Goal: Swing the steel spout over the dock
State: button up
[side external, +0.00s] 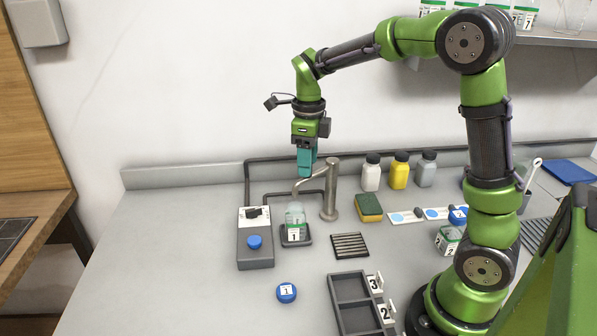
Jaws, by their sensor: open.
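The steel spout (307,181) curves left from the top of its upright steel post (330,190). Its outlet end appears over the dark dock (306,238), just above a small clear bottle (295,219) labelled 1 that stands on the dock. My gripper (305,172) points straight down with teal fingers, close above or behind the spout's bend. The fingers look close together from this side, and no gap between them can be made out. Nothing is seen held. Whether the fingers touch the spout cannot be told.
A grey control box (255,256) with a blue knob stands left of the dock. A blue cap (286,292) marked 1 lies in front. A drain grate (350,245), sponge (368,208) and compartment tray (349,289) lie right. Counter space at left is clear.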

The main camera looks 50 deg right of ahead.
notch_tip(320, 180, up, 16)
jog(key=shift+f, duration=0.2)
jog(key=s+a+f+n+t, duration=0.2)
jog(key=s+n, duration=0.3)
jog(key=n, duration=0.4)
jog(key=s+a+f+n+t+y, duration=0.1)
jog(key=s+a+f+n, duration=0.3)
jog(key=n, duration=0.5)
jog(key=s+a+f+n+t+y, duration=0.1)
jog(key=s+a+f+n+t, duration=0.2)
jog(key=s+n, duration=0.3)
jog(key=n+t, duration=0.1)
jog(key=n, duration=0.2)
jog(key=shift+s+a+f+n, duration=0.2)
jog(key=shift+a+f+n, duration=0.1)
jog(key=shift+a, duration=0.1)
